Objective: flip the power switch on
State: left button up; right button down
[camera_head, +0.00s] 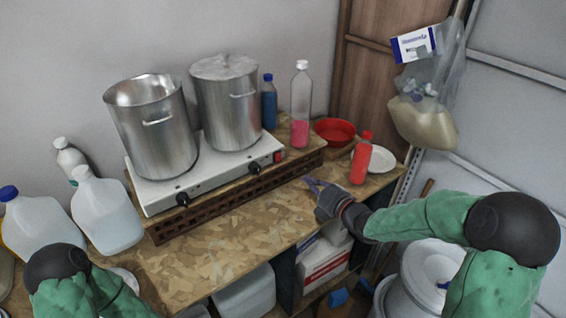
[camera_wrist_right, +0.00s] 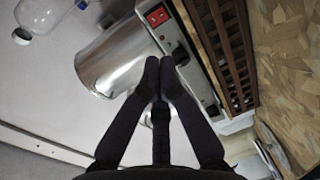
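The power switch (camera_head: 278,156) is a small red rocker at the right end of the white two-burner hot plate (camera_head: 215,172). In the right wrist view the red switch (camera_wrist_right: 157,16) shows near the top, just beyond my fingertips, on the front panel with a black knob. My right gripper (camera_head: 311,183) is over the board's right part, to the right of and nearer than the switch, apart from it. Its two dark fingers (camera_wrist_right: 159,72) come together at the tips with nothing seen between them. Of my left arm only upper links show; its gripper is out of view.
Two steel pots (camera_head: 155,130) (camera_head: 228,105) stand on the hot plate. A pink-filled bottle (camera_head: 300,115), a red bowl (camera_head: 335,131) and a red bottle (camera_head: 361,162) stand near the right end. A brown slotted rack (camera_head: 235,198) carries the hot plate. The board in front is clear.

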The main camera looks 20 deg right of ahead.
aim_at(279, 159)
pick_arm(q)
jog(key=shift+f+b, duration=0.3)
pick_arm(e)
jog(key=x, duration=1.3)
jog(key=shift+w+a, duration=0.15)
jog(key=shift+w, duration=0.2)
